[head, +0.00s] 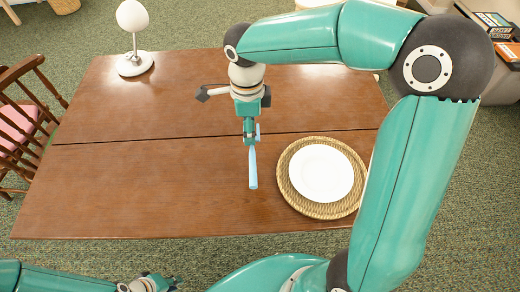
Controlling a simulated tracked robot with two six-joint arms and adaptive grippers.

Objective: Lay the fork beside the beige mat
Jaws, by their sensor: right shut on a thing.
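The beige mat (285,194) is a round woven mat near the front right of the wooden table, with a white plate (321,173) on it. My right gripper (251,141) points down over the table, left of the mat, and is shut on the light blue fork (253,170). The fork's long light blue part extends from the jaws toward the table's front edge, just left of the mat and apart from it. The fork's other end is mostly hidden by the gripper. My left gripper (174,284) is low at the bottom edge, off the table, partly cut off.
The brown table (120,185) is bare on its left and front middle. A white lamp (134,65) stands at its back left. A wooden chair (30,110) with a pink seat is at the left. My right arm spans the table's right side.

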